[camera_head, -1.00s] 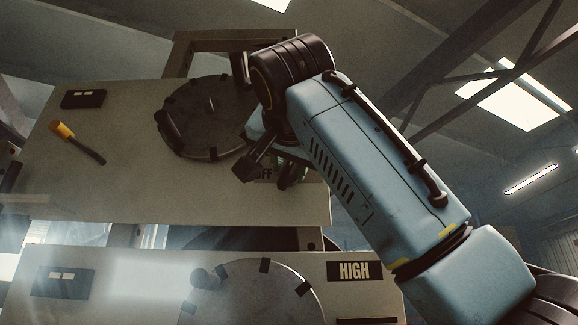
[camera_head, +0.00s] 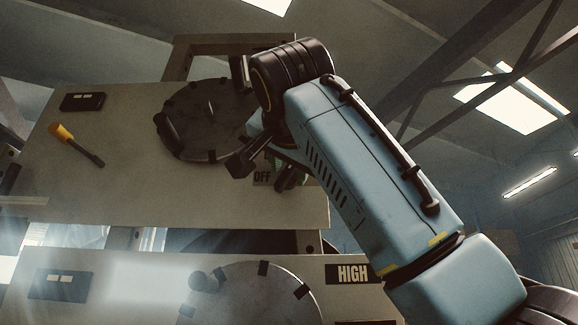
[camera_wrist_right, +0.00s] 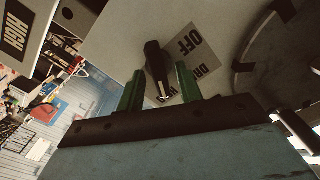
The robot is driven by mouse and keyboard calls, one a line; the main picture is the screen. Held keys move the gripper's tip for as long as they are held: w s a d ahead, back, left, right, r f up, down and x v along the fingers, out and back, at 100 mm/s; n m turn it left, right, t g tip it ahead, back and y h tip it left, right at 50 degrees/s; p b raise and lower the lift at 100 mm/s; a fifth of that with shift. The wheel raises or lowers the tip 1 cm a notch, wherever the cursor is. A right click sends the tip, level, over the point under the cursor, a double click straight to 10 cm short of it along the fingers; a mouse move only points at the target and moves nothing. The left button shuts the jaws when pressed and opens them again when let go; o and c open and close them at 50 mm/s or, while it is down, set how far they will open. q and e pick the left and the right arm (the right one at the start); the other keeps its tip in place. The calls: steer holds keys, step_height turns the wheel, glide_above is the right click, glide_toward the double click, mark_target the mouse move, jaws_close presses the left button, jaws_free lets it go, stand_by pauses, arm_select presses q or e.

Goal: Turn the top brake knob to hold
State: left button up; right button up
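A black knob (camera_wrist_right: 157,62) stands out from the pale upper panel (camera_head: 110,190) in the right wrist view, beside a grey label (camera_wrist_right: 192,45) that reads OFF. More lettering on that label is partly hidden. My right gripper (camera_wrist_right: 159,68) has its two green fingers apart, one on each side of the knob, with narrow gaps visible. In the head view my right gripper (camera_head: 277,170) is at the panel's right side, by the OFF label (camera_head: 262,177); the knob is hidden there behind the gripper and wrist. My left gripper is not in view.
A large dark disc (camera_head: 200,130) is on the upper panel, left of my right wrist. A yellow-handled lever (camera_head: 62,133) is farther left. The lower panel (camera_head: 110,270) has another disc (camera_head: 250,295) and a HIGH label (camera_head: 348,273). Open air lies right of the panels.

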steer(key=s+b, duration=0.4)
steer(key=s, duration=0.9)
steer(key=shift+s, duration=0.2)
